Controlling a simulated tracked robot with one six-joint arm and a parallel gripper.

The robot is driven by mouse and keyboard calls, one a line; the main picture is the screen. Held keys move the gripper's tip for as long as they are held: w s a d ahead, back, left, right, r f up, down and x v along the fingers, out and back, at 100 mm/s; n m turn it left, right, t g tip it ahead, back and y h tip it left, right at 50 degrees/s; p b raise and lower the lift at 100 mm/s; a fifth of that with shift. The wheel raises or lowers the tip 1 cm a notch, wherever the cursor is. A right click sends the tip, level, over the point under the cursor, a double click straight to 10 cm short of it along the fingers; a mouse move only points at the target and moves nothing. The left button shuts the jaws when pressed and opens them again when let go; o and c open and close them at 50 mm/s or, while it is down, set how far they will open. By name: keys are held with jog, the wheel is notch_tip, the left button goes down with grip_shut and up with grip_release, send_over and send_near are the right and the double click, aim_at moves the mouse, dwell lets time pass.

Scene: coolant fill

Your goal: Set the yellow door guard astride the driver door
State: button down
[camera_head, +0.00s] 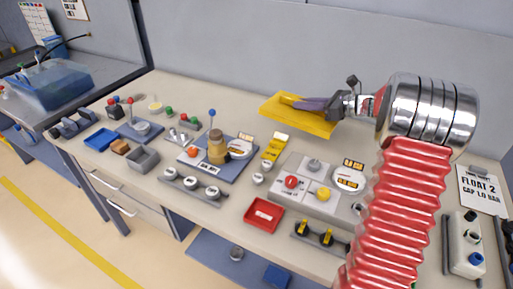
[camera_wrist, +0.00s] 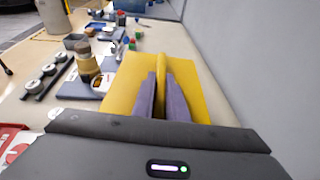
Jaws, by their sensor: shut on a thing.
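The yellow door guard (camera_head: 292,118) is a broad yellow sheet held in the air over the back of the bench, near the grey wall. In the wrist view the guard (camera_wrist: 198,82) shows a raised ridge along its middle. My gripper (camera_head: 290,99) is shut on that ridge. In the wrist view the two purple-grey fingers of my gripper (camera_wrist: 163,80) press it from both sides. I cannot make out a driver door in either view.
The bench carries a blue board with a brass-coloured cylinder (camera_head: 217,148), a grey panel with knobs (camera_head: 310,203), a red tray (camera_head: 263,215) and a blue tray (camera_head: 100,139). The grey wall (camera_head: 230,50) stands close behind the guard. A clear blue tank (camera_head: 50,85) is at the far left.

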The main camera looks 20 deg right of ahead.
jog(key=n+g+y, duration=0.1)
send_over(325, 152)
notch_tip(325, 152, down, 4)
jog(key=shift+f, duration=3.15)
jog(key=shift+f, duration=1.85)
jog(key=shift+f, duration=0.1)
jog(key=c, duration=1.8)
grip_release()
jog(key=shift+o, duration=0.2)
